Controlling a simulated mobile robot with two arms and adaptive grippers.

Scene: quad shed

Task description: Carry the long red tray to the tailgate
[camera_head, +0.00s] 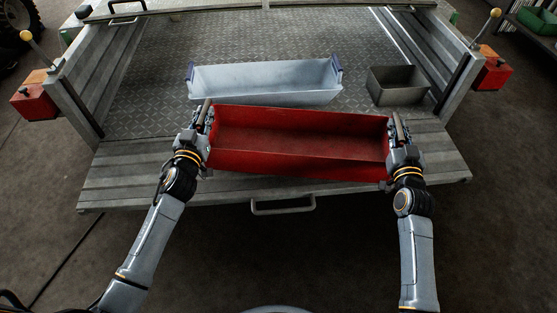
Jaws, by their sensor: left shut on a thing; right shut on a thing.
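The long red tray (300,165) is empty and lies lengthwise across the view, over the lowered tailgate (130,178). My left gripper (207,118) is shut on its left end. My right gripper (397,130) is shut on its right end. The tray looks about level, with its right end slightly nearer to me. I cannot tell whether its underside touches the tailgate. The tailgate shows bare on both sides of the tray, and a handle (282,210) shows on its front edge.
A pale blue-grey tray (265,82) stands just behind the red tray on the metal bed (160,60). A small dark metal bin (397,85) stands to its right. Side walls (75,85) bound the bed. Red boxes with levers (35,103) flank it. The bed's back is clear.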

